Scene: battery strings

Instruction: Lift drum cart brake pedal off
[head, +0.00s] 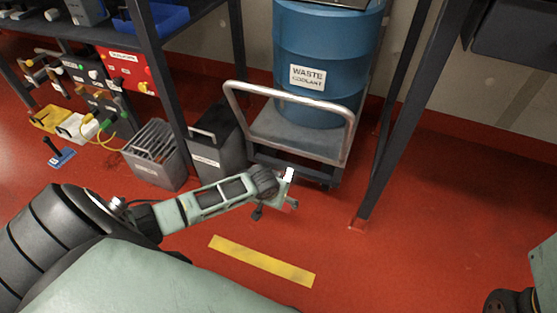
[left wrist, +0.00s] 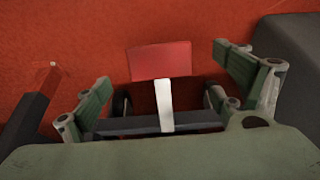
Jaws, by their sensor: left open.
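The drum cart (head: 347,135) is a grey platform with a bent tube handle, and it carries a blue drum (head: 327,45) marked waste coolant. My left gripper (head: 276,206) is low in front of the cart's near edge. In the left wrist view its two green fingers (left wrist: 162,68) are spread apart. A flat red plate (left wrist: 160,60), apparently the brake pedal, shows between the fingertips, with a white strip (left wrist: 165,105) below it. I see no finger closed on the plate. In the head view my gripper and wrist crowd this spot, and I cannot make out the pedal clearly.
A dark grey box (head: 205,160) and a slatted grey crate (head: 153,160) stand left of the cart. A dark rack post (head: 390,130) stands to its right. A yellow floor stripe (head: 262,260) lies in front.

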